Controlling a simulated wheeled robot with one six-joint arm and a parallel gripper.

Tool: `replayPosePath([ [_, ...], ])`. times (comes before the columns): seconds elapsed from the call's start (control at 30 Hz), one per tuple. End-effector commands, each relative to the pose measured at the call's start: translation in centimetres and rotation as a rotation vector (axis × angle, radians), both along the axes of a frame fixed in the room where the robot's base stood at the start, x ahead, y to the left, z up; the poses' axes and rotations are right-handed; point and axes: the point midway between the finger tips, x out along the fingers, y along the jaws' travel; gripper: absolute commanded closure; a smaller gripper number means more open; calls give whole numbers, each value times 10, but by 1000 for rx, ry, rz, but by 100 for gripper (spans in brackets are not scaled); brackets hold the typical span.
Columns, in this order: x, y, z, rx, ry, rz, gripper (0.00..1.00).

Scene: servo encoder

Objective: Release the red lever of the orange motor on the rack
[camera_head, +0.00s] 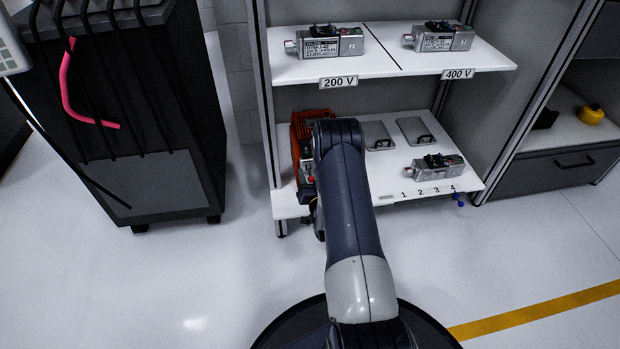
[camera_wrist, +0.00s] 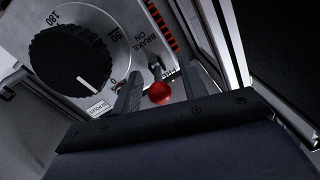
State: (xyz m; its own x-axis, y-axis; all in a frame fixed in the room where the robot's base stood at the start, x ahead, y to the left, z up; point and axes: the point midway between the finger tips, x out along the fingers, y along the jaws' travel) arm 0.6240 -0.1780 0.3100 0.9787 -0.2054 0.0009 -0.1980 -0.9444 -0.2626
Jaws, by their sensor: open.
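The orange motor (camera_head: 299,128) stands at the left of the lower rack shelf, partly hidden behind my arm. The red lever knob (camera_head: 311,179) shows as a small red spot beside my arm. In the wrist view the red ball knob (camera_wrist: 160,93) sits between the two fingers of my gripper (camera_wrist: 160,88), beside a plate marked "BRAKE ON". The fingers are apart, with a gap on both sides of the ball. A black dial (camera_wrist: 70,59) with degree marks is to the left of the lever. My gripper is mostly hidden in the head view.
The rack's upper shelf (camera_head: 395,60) holds two silver motors, by the 200 V and 400 V labels. The lower shelf holds another silver motor (camera_head: 437,168) and two handled plates (camera_head: 416,131). A dark cabinet (camera_head: 125,110) stands left; floor between is clear.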

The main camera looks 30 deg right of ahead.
Motion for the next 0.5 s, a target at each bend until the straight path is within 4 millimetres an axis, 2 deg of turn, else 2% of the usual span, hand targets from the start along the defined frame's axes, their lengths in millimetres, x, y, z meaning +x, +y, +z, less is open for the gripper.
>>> replayPosePath([
  [0.3,3,-1,0,0,1,-1,59],
  [0.5,3,-1,0,0,1,-1,74],
])
